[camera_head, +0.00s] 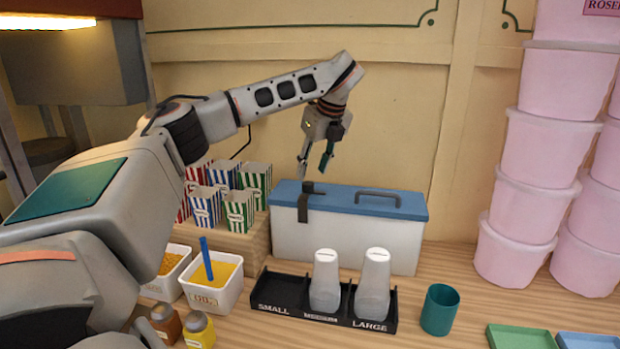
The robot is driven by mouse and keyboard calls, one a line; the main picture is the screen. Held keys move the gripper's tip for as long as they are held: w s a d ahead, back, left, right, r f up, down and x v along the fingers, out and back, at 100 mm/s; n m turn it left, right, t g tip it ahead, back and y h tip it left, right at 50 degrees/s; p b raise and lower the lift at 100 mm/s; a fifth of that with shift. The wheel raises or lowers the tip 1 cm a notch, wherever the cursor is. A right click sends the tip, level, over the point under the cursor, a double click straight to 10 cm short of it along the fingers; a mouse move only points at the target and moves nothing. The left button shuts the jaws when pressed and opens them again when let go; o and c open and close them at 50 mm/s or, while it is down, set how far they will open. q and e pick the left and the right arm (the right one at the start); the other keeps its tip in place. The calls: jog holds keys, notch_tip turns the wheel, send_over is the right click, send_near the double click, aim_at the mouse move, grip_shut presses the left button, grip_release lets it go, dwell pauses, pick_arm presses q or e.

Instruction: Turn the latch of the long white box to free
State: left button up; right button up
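The long white box (345,243) stands against the back wall with its blue lid (340,200) closed. A black handle (378,197) is on the lid's right half. The dark latch (305,203) sits at the front left of the lid, with a knob pointing right and a plate hanging down the front. My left gripper (315,172) points down just above the latch. Its fingers are apart and empty, and it does not appear to touch the latch. My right gripper is not in the view.
A black tray (278,294) with two pale bottles stands in front of the box, and a teal cup (440,309) is to its right. Striped cartons (240,212) stand left of the box. Pink tubs (520,205) are stacked at right. A white tub (226,292) holds a blue scoop.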

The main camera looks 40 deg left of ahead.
pick_arm(q)
jog(key=v, duration=0.7)
dwell(0.5)
